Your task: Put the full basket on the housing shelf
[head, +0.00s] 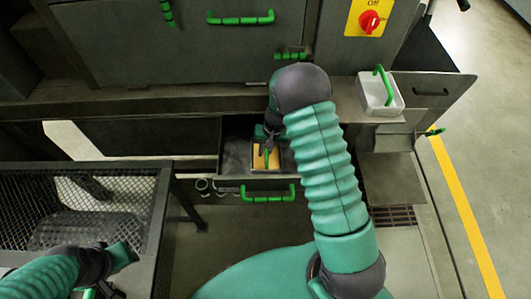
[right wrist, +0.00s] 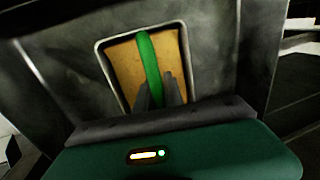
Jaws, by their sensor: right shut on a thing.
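The full basket, filled with tan-yellow material (head: 274,160), sits in the open drawer (head: 235,153). In the right wrist view its pale rim (right wrist: 110,77) and upright green handle (right wrist: 148,62) show. My right gripper (head: 266,146) reaches down over it; its two fingers (right wrist: 157,84) are shut on the handle. A second, pale basket (head: 379,97) with a green handle stands on the grey shelf (head: 345,92) along the housing, at the right; it looks empty. My left gripper (head: 128,254) is at the lower left, away from both baskets; its fingers are not clear.
The drawer's front has a green handle (head: 268,194). A mesh-topped table (head: 110,190) stands at the left. The housing wall (head: 200,50) with green handles rises behind, and a red switch on yellow (head: 370,20) is at the upper right. Open floor lies at the right.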

